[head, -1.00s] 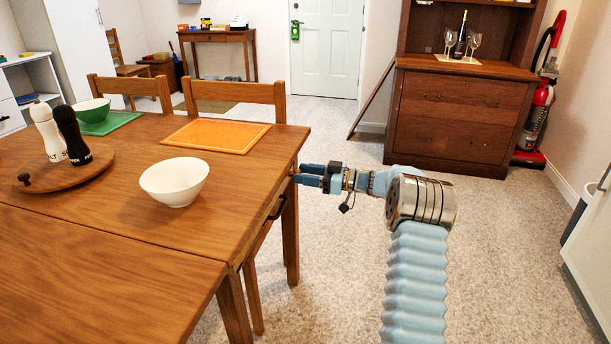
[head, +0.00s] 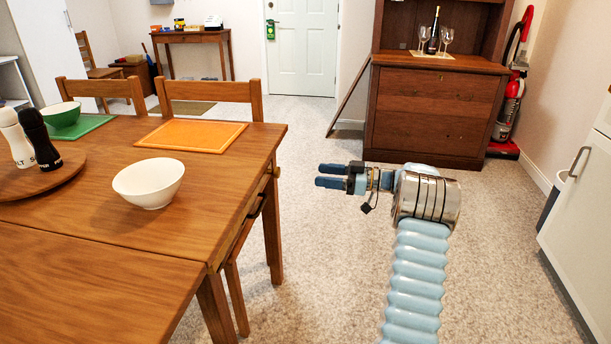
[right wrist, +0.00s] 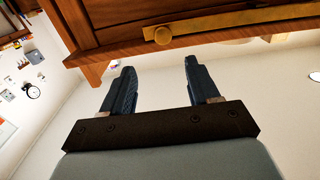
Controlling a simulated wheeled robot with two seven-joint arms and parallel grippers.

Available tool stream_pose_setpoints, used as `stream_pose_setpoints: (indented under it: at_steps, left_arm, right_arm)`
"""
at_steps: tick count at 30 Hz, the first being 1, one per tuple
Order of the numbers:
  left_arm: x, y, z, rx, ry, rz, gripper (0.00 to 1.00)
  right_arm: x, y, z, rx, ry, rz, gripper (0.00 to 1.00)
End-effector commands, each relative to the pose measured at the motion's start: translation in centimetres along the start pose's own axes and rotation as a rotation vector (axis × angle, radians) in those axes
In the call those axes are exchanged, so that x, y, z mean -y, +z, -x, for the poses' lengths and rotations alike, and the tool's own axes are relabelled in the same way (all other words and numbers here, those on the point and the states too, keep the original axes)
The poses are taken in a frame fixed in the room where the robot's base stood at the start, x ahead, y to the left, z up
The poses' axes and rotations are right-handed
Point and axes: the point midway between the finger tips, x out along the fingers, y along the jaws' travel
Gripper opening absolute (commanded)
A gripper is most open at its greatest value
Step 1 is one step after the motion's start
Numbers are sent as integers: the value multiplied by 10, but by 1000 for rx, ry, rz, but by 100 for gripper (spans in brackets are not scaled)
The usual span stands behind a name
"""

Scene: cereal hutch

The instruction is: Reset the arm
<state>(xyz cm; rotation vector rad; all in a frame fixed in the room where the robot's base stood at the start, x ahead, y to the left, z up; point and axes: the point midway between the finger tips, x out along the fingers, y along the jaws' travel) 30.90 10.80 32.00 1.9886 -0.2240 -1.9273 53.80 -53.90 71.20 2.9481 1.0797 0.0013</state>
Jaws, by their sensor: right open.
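My right gripper (head: 325,176) is open and empty. In the head view it points left over the floor, to the right of the wooden table (head: 90,225) and apart from it. In the right wrist view its two fingers (right wrist: 158,85) stand spread with nothing between them. My left gripper is out of view.
A white bowl (head: 149,183), an orange placemat (head: 192,135) and a green bowl (head: 61,114) are on the table. Wooden chairs (head: 210,90) stand behind it. A wooden hutch (head: 432,110) stands at the back right, a white cabinet (head: 590,210) at the right. Carpet between is clear.

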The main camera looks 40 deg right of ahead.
Motion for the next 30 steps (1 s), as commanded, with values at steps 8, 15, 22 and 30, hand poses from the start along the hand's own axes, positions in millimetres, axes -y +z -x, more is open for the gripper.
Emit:
stream_pose_setpoints:
  at_steps: [8,15,22,30]
  left_arm:
    - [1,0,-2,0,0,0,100]
    - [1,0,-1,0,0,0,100]
    - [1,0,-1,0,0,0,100]
    - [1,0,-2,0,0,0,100]
  right_arm:
    - [0,0,21,0,1,-1,60]
    - [0,0,21,0,0,-1,60]
    - [0,0,21,0,0,-1,60]
    - [-11,44,-33,-104,148,-79,60]
